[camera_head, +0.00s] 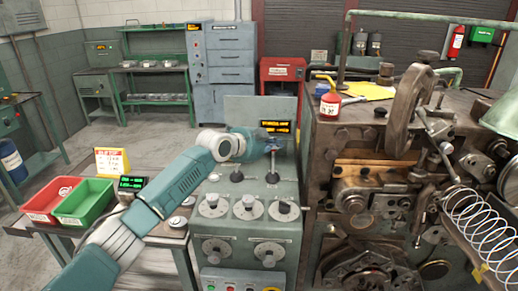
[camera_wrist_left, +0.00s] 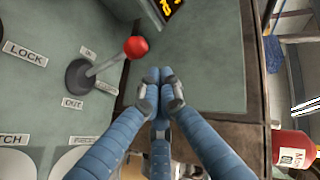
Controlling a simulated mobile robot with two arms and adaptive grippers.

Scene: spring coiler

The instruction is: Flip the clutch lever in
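The lever (camera_wrist_left: 105,65) with a red ball knob (camera_wrist_left: 135,47) rises from a dark round base on the grey panel in the left wrist view. Small labels lie on either side of its base; one appears to read IN, the other OUT. A cut-off label ending in "TCH" (camera_wrist_left: 13,140) is at lower left. My left gripper (camera_wrist_left: 160,78) has its blue fingertips together, empty, just right of the knob and apparently apart from it. In the head view my left gripper (camera_head: 272,140) is above the right-hand lever base (camera_head: 272,177), partly covering that lever. My right gripper is out of view.
The control panel (camera_head: 213,235) has dials and another lever (camera_head: 236,174). A small display (camera_head: 279,127) stands behind the gripper. The coiling machine (camera_head: 335,130), with a red oil can (camera_head: 329,103) on top, is close on the right. Red and green bins (camera_head: 84,203) are at left.

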